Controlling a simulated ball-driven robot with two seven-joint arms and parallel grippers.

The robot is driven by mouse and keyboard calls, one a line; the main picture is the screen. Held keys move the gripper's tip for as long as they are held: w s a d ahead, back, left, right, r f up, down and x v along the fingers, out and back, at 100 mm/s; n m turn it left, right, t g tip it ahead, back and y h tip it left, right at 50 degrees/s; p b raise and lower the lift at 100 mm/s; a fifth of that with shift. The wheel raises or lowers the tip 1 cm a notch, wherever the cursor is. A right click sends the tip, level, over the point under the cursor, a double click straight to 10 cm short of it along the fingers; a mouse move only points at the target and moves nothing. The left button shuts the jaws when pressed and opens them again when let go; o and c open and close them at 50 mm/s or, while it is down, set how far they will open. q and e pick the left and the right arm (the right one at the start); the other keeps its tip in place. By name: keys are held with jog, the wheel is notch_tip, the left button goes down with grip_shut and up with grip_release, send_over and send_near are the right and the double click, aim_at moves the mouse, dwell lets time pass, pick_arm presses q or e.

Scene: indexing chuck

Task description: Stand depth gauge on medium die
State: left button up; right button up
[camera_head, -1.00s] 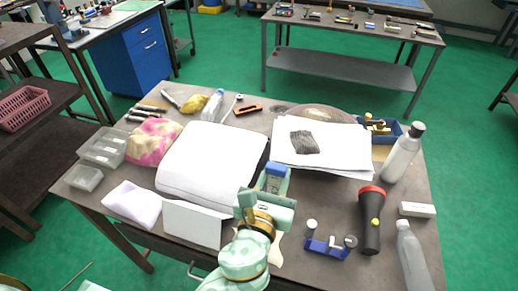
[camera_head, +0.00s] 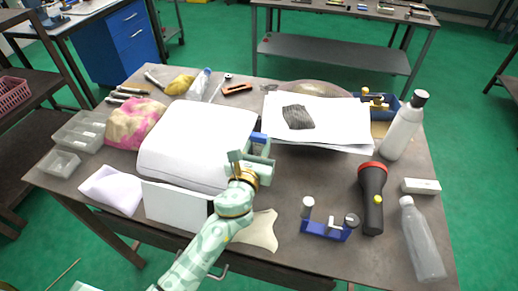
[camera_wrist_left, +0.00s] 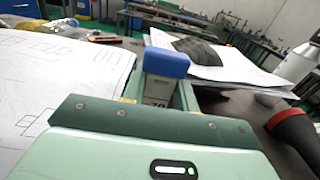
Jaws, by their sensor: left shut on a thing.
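My left gripper (camera_head: 255,152) is shut on a small upright piece with a blue top (camera_head: 259,137) and a grey body, which I take for the depth gauge. In the left wrist view the gauge (camera_wrist_left: 166,62) stands between the fingers (camera_wrist_left: 160,92), with part of a number on its grey face. Its lower end is hidden. It is beside the right edge of the white stack. A blue holder (camera_head: 326,232) with several short round-topped pieces stands right of my arm. I cannot tell for sure which thing is the medium die. My right gripper is not in view.
A white stack (camera_head: 190,135) lies left of the gripper, and paper sheets (camera_head: 340,125) with a dark patch lie to the right. Bare table shows between the gripper and the torch.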

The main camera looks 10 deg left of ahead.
pick_arm(q)
jog(key=shift+r, duration=0.1)
jog(key=o, duration=0.7)
jog(key=shift+f, duration=0.2)
jog(key=shift+c, duration=0.2)
jog(key=o, duration=0.4)
jog(key=shift+r, duration=0.1)
